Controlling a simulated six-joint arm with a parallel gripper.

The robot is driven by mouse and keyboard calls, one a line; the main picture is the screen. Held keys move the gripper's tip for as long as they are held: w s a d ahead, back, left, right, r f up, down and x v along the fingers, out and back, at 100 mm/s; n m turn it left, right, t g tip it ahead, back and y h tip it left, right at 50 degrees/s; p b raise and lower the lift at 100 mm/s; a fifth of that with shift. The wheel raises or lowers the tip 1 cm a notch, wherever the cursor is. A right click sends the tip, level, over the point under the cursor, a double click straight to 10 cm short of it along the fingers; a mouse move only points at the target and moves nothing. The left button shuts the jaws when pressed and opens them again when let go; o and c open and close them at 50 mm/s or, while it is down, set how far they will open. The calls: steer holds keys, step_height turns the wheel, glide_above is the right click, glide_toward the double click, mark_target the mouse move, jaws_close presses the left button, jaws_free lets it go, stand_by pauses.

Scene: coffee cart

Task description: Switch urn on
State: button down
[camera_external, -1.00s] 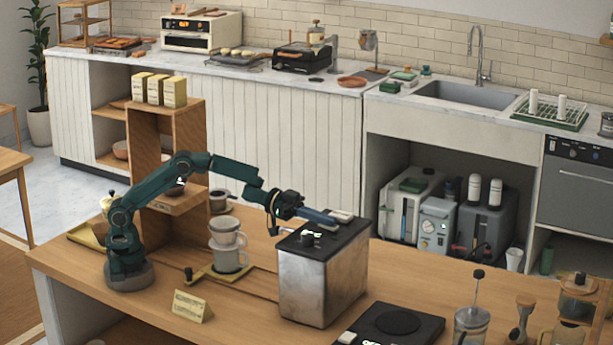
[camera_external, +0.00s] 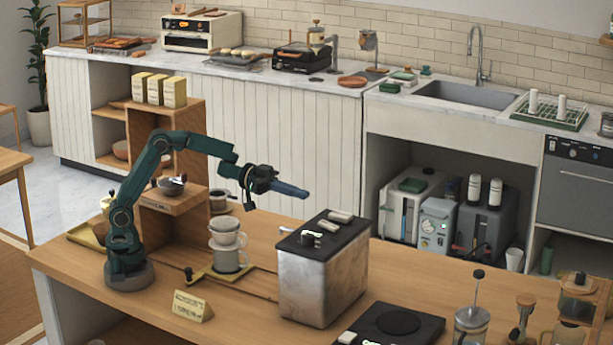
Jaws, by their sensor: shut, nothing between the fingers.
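The urn (camera_external: 318,283) is a boxy metal container with a dark top, standing on the wooden counter in front of my arm. On its top are a black knob (camera_external: 307,239), a pale lever or handle (camera_external: 341,216) near the back edge and another pale piece (camera_external: 327,226) beside it. A small green-lit spot shows near the knob. My gripper (camera_external: 306,194) is shut and empty. It is in the air above and behind the urn's left back edge, apart from it, pointing right.
A dripper on a mug (camera_external: 227,247) stands left of the urn on a yellow tray. A black hot plate (camera_external: 398,325) is at its front right, with a French press (camera_external: 469,324) beyond. A small sign (camera_external: 192,306) stands at the counter's front. The air above the urn is clear.

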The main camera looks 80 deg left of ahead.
steer(key=s+a+r+n+t+y, duration=0.45)
steer(key=s+a+r, duration=0.2)
steer(key=r, duration=0.45)
steer(key=s+a+f+n+g+y, duration=0.2)
steer(key=s+a+f+n+y, duration=0.4)
steer(key=s+a+f+y, duration=0.2)
steer(key=shift+s+a+y, duration=0.15)
steer(key=shift+s+y, duration=0.3)
steer(key=shift+s, duration=0.2)
